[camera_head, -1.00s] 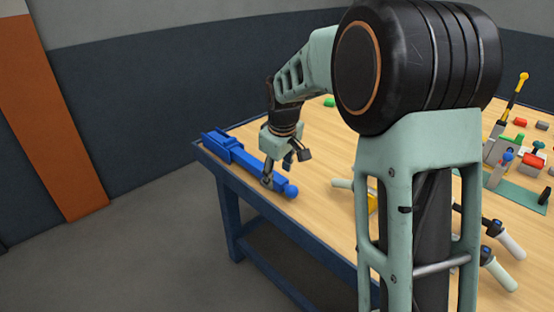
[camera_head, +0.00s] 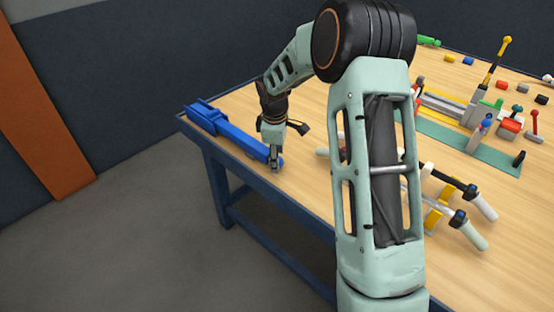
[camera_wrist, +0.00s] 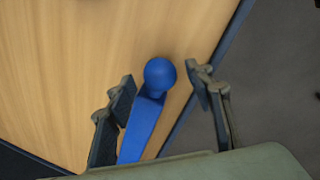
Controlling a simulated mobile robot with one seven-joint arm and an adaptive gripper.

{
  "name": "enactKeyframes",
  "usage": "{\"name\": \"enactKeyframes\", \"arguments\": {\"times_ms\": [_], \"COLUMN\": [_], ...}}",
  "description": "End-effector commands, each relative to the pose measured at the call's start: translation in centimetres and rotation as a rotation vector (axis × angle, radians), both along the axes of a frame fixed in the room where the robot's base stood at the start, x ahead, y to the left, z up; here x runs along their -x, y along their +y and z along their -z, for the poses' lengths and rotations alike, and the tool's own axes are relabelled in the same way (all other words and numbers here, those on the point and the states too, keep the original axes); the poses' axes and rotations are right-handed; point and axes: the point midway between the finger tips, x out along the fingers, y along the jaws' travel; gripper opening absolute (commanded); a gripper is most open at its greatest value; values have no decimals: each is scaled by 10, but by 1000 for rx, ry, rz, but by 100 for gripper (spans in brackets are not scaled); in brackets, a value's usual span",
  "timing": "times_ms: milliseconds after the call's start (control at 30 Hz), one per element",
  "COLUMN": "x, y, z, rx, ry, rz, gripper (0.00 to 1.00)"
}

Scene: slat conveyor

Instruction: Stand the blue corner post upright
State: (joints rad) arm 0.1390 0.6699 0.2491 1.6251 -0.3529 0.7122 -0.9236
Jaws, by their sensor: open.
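The blue corner post (camera_head: 233,136) lies flat on the wooden table along its left edge, with its blocky end at the far corner and its ball end toward me. In the wrist view, its blue ball end (camera_wrist: 160,75) and a tapering part of its shaft show between the fingers. My gripper (camera_head: 275,165) is at the ball end in the head view. It is open, with one finger on each side of the post (camera_wrist: 164,92). I cannot tell whether either finger touches it. The lower part of the post is hidden by my gripper body in the wrist view.
The table (camera_head: 290,194) has a dark blue rim, and the floor lies beyond its left edge. A yellow stand with grey-handled tools (camera_head: 450,200) is to the right. A green mat (camera_head: 450,140) with a grey fixture and several small coloured parts lies farther right.

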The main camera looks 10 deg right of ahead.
Motion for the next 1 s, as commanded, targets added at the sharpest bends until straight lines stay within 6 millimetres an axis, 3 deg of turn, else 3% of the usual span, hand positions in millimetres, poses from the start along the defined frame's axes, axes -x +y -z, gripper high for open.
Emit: {"name": "enactKeyframes", "arguments": {"times_ms": [133, 467, 867, 1000], "x": [-2, -3, -3, -3], "y": [-1, -1, -1, -1], "z": [12, 14, 14, 14], "rx": [-1, 0, 0, 0], "ry": [1, -1, -1, -1], "rz": [1, 2, 1, 1], "gripper": [48, 47, 3, 0]}}
